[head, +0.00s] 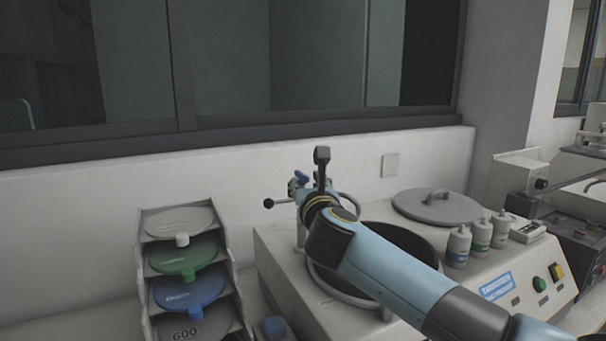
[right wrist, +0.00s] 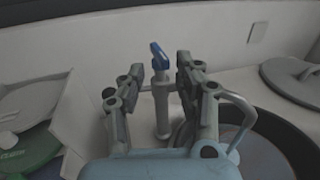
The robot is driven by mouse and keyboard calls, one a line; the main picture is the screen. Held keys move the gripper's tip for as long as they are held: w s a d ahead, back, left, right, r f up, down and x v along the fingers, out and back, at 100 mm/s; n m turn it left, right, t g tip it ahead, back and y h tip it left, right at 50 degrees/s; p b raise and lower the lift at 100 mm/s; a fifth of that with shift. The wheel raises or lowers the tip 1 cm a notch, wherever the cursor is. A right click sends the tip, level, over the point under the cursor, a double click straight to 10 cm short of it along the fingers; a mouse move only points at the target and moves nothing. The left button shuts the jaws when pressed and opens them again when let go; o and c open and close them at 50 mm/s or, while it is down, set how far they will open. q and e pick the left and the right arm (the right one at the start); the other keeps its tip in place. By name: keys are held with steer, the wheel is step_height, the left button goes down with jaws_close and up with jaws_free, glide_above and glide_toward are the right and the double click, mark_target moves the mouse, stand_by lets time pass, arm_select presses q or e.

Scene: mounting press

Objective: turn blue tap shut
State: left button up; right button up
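The blue tap handle (head: 301,176) shows in the head view just left of my right gripper (head: 316,178), above the back left of the polishing machine. In the right wrist view the blue handle (right wrist: 159,52) sits on top of a grey upright post (right wrist: 161,112). The handle is tilted and appears between and beyond the two fingertips of my right gripper (right wrist: 160,73). The fingers are spread apart, with a visible gap on each side of the post. Whether the fingertips reach the handle's depth is unclear. My right arm hides part of the tap in the head view. My left gripper is not in view.
A rack (head: 226,262) of coloured discs stands left of the machine (head: 281,262). The machine's dark bowl (head: 412,243) lies under my right arm. A grey lid (head: 438,207) and several bottles (head: 459,246) stand to the right. The wall (head: 90,205) is close behind.

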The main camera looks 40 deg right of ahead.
mark_target(303, 178)
steer(key=x, duration=0.5)
steer(key=shift+p, duration=0.3)
steer(key=shift+a, duration=0.1)
steer(key=shift+c, duration=0.2)
jaws_close()
